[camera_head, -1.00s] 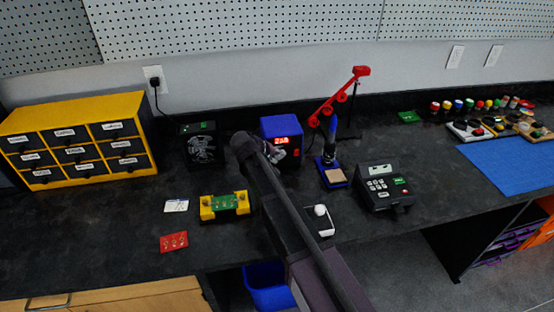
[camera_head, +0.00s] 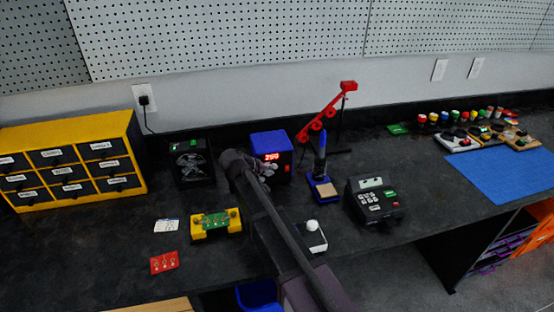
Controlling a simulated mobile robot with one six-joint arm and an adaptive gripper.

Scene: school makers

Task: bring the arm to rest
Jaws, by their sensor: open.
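My arm reaches up from the bottom of the picture over the black bench (camera_head: 110,235). My gripper (camera_head: 262,172) is at its far end, in front of the blue box (camera_head: 270,143) with a lit red display. The gripper is small here and partly hidden by my own arm. It looks empty, and its jaws are open. Whether it touches the blue box cannot be told.
Near my arm are a green circuit board in a yellow holder (camera_head: 216,222), a black fan unit (camera_head: 190,164), a soldering iron in its stand (camera_head: 321,175), a white box with a round knob (camera_head: 312,237) and a black keypad device (camera_head: 376,202). Yellow drawers (camera_head: 136,140) stand left; a blue mat (camera_head: 495,172) lies right.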

